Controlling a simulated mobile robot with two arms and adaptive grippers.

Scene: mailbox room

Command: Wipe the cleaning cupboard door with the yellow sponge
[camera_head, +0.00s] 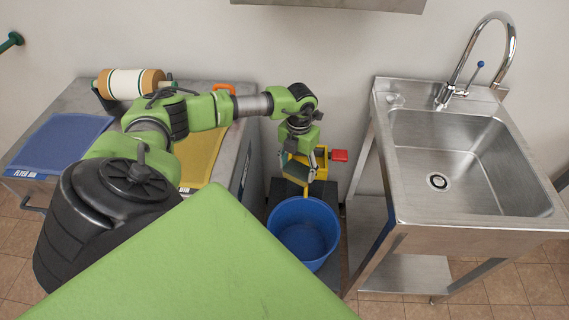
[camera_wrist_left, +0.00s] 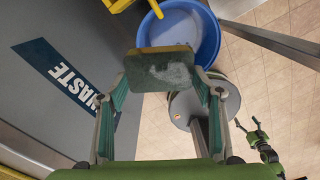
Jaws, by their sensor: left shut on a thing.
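My right gripper (camera_wrist_left: 250,130) is small at the right of the left wrist view, fingers spread and empty. I cannot identify a cleaning cupboard door.
The yellow frame (camera_head: 320,158) with a red handle (camera_head: 339,155) stands behind the bucket. A steel sink (camera_head: 450,165) is at right. A grey unit at left bears a blue mat (camera_head: 60,150), a yellow mat (camera_head: 203,140) and a roll (camera_head: 130,83). Its side reads WASTE (camera_wrist_left: 70,80).

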